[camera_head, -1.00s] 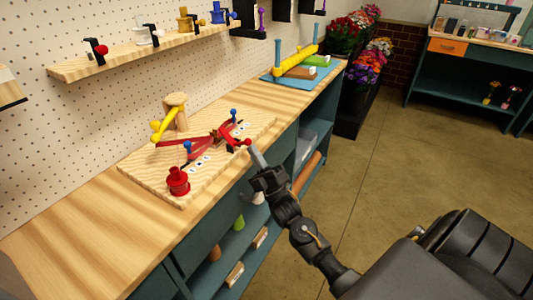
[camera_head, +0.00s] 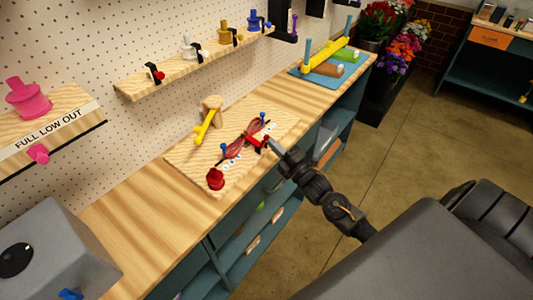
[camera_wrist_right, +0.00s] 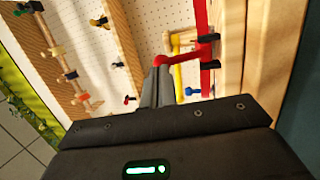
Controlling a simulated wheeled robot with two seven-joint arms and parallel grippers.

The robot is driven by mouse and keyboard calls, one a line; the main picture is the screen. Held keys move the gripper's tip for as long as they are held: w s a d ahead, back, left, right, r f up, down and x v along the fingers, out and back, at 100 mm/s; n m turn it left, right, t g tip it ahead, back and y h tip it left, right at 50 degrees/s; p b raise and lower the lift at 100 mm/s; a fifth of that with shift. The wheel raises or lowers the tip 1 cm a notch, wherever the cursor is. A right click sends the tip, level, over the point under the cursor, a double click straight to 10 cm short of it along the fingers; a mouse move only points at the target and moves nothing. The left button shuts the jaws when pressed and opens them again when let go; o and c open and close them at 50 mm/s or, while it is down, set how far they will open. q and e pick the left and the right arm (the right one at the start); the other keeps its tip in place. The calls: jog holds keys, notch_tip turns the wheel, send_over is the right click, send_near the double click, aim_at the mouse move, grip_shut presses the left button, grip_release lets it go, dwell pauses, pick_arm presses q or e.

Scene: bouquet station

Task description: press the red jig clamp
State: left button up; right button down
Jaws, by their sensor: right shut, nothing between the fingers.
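The red jig clamp (camera_head: 259,142) stands on a light wooden board on the workbench, beside a dark red-brown piece in the board's middle. In the right wrist view its red arm (camera_wrist_right: 201,25) runs down from the top edge, with a red ball end (camera_wrist_right: 160,59) near my fingertips. My right gripper (camera_head: 273,145) is shut and empty, with its tips close to the clamp's ball end; the wrist view shows the closed fingers (camera_wrist_right: 156,86) too. I cannot tell whether they touch. My left gripper is not in view.
The board also carries a red spool-like knob (camera_head: 216,180), a yellow lever (camera_head: 207,124) by a wooden post, and blue-topped pins. A shelf (camera_head: 190,68) with coloured pieces hangs behind. A grey box (camera_head: 55,255) stands at the near left. Bare bench lies left of the board.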

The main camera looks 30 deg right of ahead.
jog(key=shift+w+r, duration=0.4)
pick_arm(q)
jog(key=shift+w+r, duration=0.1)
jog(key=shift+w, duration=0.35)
pick_arm(e)
jog(key=shift+w+a+r, duration=0.15)
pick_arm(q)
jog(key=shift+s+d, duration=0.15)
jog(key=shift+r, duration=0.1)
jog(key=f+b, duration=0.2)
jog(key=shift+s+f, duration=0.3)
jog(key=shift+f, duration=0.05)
pick_arm(e)
jog(key=r+v, duration=0.3)
jog(key=v, duration=1)
jog(key=shift+s+f, duration=0.2)
jog(key=shift+s, duration=0.45)
